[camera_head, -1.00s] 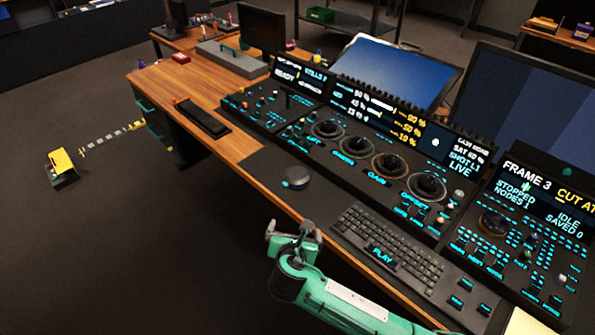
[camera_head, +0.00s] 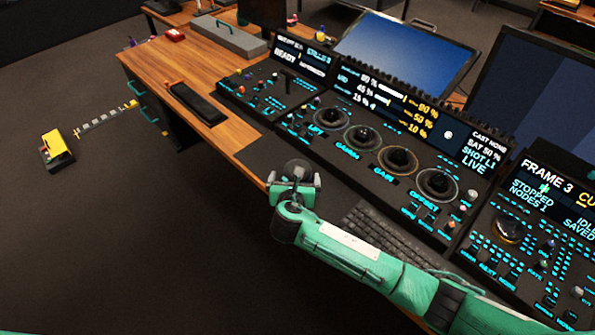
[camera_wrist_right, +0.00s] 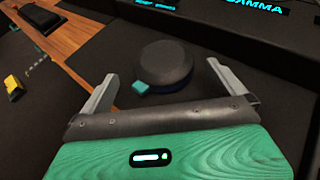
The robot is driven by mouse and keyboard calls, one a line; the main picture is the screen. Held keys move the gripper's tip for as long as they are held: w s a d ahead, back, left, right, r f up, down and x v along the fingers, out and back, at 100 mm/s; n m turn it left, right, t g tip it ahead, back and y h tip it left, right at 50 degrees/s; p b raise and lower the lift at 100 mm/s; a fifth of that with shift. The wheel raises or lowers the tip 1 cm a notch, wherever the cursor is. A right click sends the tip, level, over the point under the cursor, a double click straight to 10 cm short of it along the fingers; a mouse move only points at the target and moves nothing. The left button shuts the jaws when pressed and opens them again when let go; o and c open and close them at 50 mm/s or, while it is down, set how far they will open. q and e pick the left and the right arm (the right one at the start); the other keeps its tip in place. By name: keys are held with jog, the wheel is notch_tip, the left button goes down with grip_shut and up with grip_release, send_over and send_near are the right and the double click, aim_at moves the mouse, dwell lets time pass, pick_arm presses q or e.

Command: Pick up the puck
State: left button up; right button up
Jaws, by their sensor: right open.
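The puck (camera_wrist_right: 163,66) is a dark round disc with a small teal tab on its near edge. It lies on the black desk mat (camera_wrist_right: 245,125). In the head view the puck (camera_head: 297,168) shows just beyond my right gripper (camera_head: 294,184), which partly covers it. In the right wrist view my right gripper (camera_wrist_right: 160,88) is open, with one finger on each side of the near part of the puck. I cannot tell whether the fingers touch it. My left gripper is not in view.
The control panel with its dials (camera_head: 395,160) stands behind the mat. A keyboard (camera_head: 385,235) lies to the right, partly under my right arm. A black padded rest (camera_head: 197,103) lies on the wooden desk at left. A yellow box (camera_head: 57,148) is on the floor.

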jog(key=shift+w+d+f, duration=0.1)
jog(key=shift+w, duration=0.3)
jog(key=x, duration=0.4)
jog(key=shift+w+d, duration=0.15)
jog(key=shift+w, duration=0.1)
jog(key=shift+c, duration=0.9)
jog(key=c, duration=0.7)
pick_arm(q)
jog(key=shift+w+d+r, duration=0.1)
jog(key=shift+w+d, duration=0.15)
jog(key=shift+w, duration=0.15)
pick_arm(e)
jog(key=shift+c, duration=0.2)
